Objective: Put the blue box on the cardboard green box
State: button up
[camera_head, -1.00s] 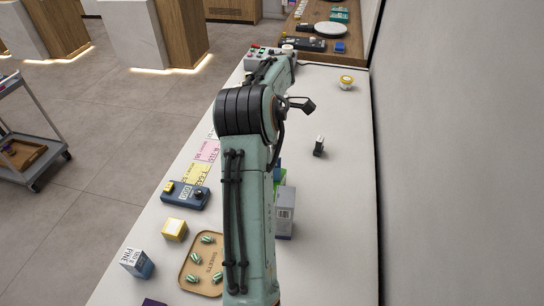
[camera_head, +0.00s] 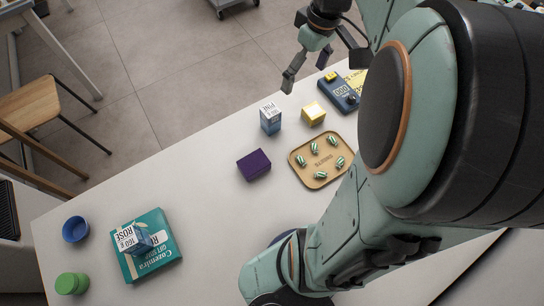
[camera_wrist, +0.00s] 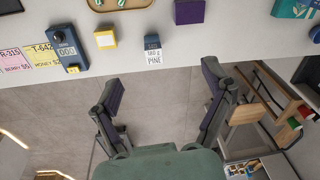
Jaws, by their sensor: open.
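The blue box marked PINE (camera_head: 270,119) stands near the counter's edge; it also shows in the wrist view (camera_wrist: 152,45), ahead of my fingers. The flat green cardboard box (camera_head: 150,262) lies at the left end of the counter, and its corner shows in the wrist view (camera_wrist: 290,9). A blue and white box marked ROSE (camera_head: 138,238) rests on it. My gripper (camera_head: 306,72) is open and empty, beyond the counter's edge and near the PINE box, not touching it. In the wrist view its two fingers (camera_wrist: 163,87) are spread, with floor between them.
A yellow box (camera_head: 313,113) and a dark purple box (camera_head: 253,166) stand near the PINE box. A tray (camera_head: 297,175) holds several striped pieces. A blue device (camera_head: 339,92) lies beyond. A blue cup (camera_head: 76,229) and green cylinder (camera_head: 71,283) stand at far left.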

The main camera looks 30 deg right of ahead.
jog(key=s+a+f, duration=0.2)
jog(key=s+a, duration=0.4)
jog(key=a, duration=0.2)
jog(key=s+a+f+m+g, duration=0.1)
jog(key=s+a+f, duration=0.1)
jog(key=s+a, duration=0.3)
jog(key=a, duration=0.3)
jog(key=shift+s+f, duration=0.25)
jog(key=shift+s, duration=0.15)
